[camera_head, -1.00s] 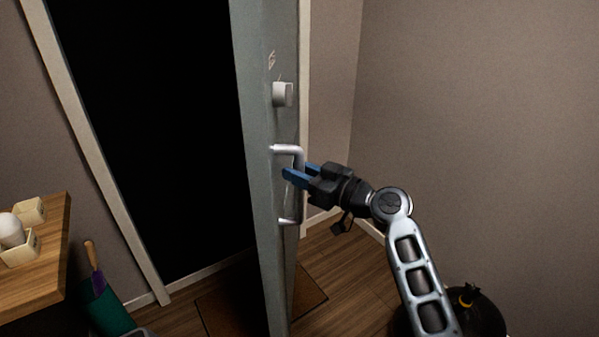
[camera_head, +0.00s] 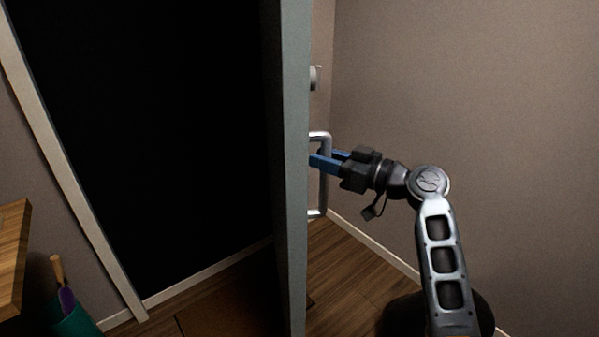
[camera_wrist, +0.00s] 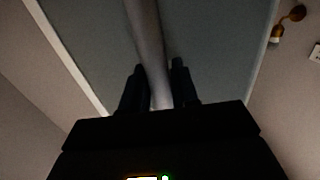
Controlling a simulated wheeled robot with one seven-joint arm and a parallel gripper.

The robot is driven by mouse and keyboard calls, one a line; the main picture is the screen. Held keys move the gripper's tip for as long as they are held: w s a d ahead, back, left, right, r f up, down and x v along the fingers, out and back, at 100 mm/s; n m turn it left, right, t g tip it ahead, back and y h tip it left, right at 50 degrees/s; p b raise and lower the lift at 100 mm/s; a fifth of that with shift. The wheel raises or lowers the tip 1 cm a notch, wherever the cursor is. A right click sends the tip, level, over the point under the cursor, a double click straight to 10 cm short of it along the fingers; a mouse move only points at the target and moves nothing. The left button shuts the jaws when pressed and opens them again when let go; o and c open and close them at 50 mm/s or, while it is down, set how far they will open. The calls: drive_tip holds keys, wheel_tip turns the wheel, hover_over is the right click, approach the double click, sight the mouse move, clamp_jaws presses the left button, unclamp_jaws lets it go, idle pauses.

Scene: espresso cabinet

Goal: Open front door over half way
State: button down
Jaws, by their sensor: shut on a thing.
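The front door (camera_head: 291,180) is swung open and shows nearly edge-on in the head view, with a dark doorway (camera_head: 150,130) to its left. Its silver bar handle (camera_head: 325,190) is on the right face of the door. My gripper (camera_head: 322,162) is at the upper part of this handle, its blue fingers around the bar. In the wrist view the handle bar (camera_wrist: 148,45) runs between the two dark fingers (camera_wrist: 160,90), with the grey door face (camera_wrist: 205,50) behind it. The gripper is shut on the handle.
A wooden table (camera_head: 12,250) and a green holder (camera_head: 75,322) with a wooden-handled item stand at the left. A bare wall (camera_head: 470,110) is on the right, with wooden floor (camera_head: 350,270) between it and the door.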

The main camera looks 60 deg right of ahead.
drive_tip(key=shift+s+d, duration=0.15)
drive_tip(key=shift+d, duration=0.05)
drive_tip(key=c, duration=1)
unclamp_jaws()
drive_tip(key=s+b, duration=0.1)
drive_tip(key=s, duration=0.6)
drive_tip(key=shift+s+d, duration=0.15)
drive_tip(key=shift+s, duration=0.25)
drive_tip(key=shift+f, duration=0.1)
